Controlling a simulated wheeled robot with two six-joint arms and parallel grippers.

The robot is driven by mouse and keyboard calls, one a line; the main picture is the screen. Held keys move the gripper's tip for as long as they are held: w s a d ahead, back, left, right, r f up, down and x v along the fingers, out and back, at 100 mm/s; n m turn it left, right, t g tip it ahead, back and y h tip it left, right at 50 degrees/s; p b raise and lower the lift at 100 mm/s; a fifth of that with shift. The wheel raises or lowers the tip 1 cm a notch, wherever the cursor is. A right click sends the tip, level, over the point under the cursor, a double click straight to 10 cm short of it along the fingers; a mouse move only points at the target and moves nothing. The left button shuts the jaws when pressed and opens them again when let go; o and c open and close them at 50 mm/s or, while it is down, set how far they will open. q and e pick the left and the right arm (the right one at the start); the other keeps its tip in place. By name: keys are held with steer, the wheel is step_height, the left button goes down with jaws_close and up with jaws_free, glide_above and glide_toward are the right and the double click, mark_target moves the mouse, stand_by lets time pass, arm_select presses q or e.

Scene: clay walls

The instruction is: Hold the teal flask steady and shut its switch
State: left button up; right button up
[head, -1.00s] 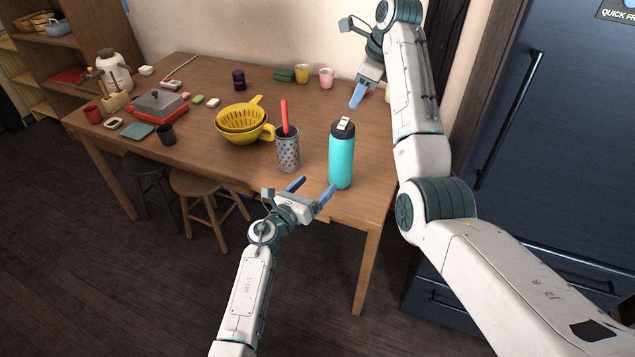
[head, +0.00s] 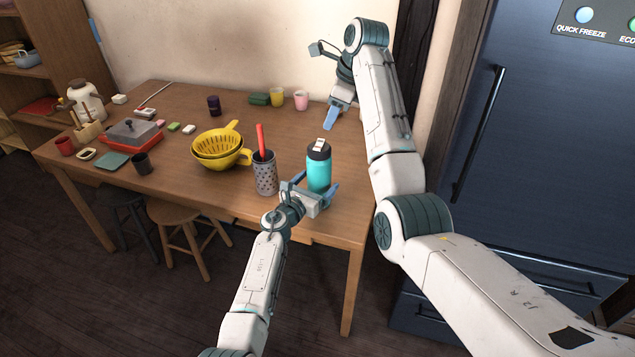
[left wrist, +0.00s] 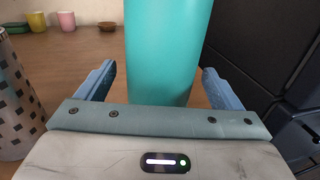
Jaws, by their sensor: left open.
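The teal flask (head: 319,172) stands upright near the front right of the wooden table, with a black lid and a pale switch (head: 319,145) on top. In the left wrist view the flask (left wrist: 166,50) rises between the two blue fingers. My left gripper (head: 316,190) is open around the flask's lower body. In the left wrist view a gap shows between the flask and each finger of the left gripper (left wrist: 158,85). The lid is out of the wrist view. My right gripper (head: 332,116) is above the table's back right part, fingers pointing down; its opening is unclear.
A spotted grey cup (head: 265,176) with a red stick stands just left of the flask. Yellow colanders (head: 218,150) sit farther left. Yellow (head: 277,97) and pink (head: 301,100) cups stand at the back. A dark blue fridge (head: 540,150) is at the right.

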arm_select(q)
steer(key=shift+w+d, duration=0.3)
steer(key=shift+w, duration=0.15)
